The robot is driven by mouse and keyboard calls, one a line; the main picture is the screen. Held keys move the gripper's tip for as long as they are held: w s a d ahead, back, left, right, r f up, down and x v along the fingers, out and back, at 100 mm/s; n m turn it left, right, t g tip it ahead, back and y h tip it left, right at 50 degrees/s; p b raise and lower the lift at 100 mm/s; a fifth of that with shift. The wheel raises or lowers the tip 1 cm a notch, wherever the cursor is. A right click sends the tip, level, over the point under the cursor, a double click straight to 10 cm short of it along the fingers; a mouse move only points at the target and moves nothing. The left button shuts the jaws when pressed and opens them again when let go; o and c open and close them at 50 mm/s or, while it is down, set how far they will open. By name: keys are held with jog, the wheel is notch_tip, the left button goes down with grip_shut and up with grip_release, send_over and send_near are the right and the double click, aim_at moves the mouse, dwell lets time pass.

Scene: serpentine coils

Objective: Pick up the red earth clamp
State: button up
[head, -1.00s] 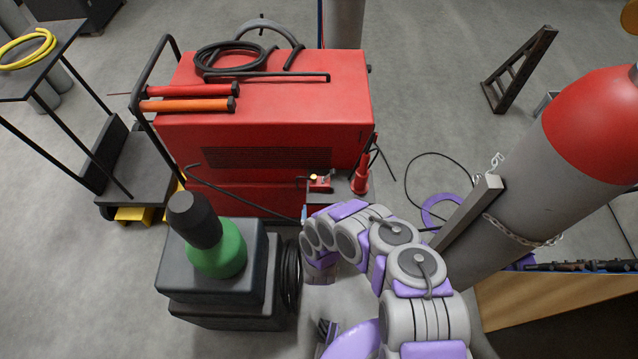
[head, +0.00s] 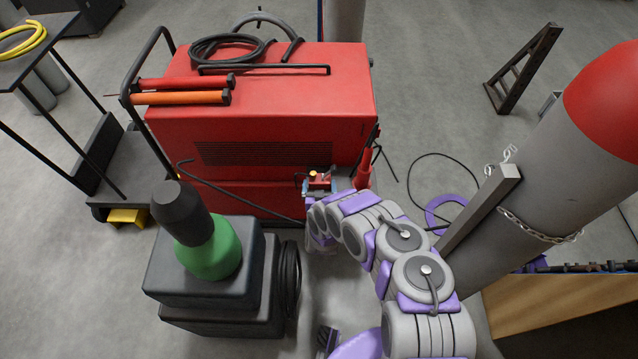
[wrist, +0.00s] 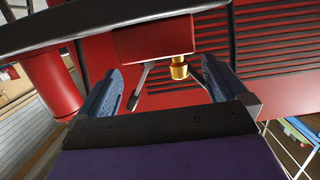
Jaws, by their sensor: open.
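The red earth clamp (head: 321,182) sits against the front of the red machine in the head view, small and partly hidden by my gripper. In the wrist view the clamp (wrist: 152,40) is a red block with a brass fitting and grey prongs below it. My gripper (wrist: 165,82) is open, with one blue finger on each side of the prongs and brass fitting. The red block lies just beyond the fingertips. I cannot tell whether either finger touches it. In the head view the gripper (head: 319,190) shows only as small blue bits beside the clamp.
A red cylindrical tool (head: 364,168) stands close to the right of the clamp. A dark bar (wrist: 130,27) crosses above my fingers. The red machine (head: 270,110) stands behind. A green bottle (head: 210,250) on dark boxes and a large gas cylinder (head: 530,190) flank my arm.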

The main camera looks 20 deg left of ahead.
aim_at(319, 178)
jog(key=shift+f+b+x, duration=0.1)
jog(key=shift+b+x, duration=1)
jog(key=shift+b, duration=0.1)
jog(key=shift+f+b+x, duration=0.15)
jog(key=shift+b+x, duration=0.9)
jog(key=shift+b, duration=0.1)
jog(key=shift+w+b, duration=0.3)
jog(key=shift+w, duration=0.05)
jog(key=shift+r, duration=0.1)
jog(key=shift+c, duration=0.4)
jog(key=c, duration=1.3)
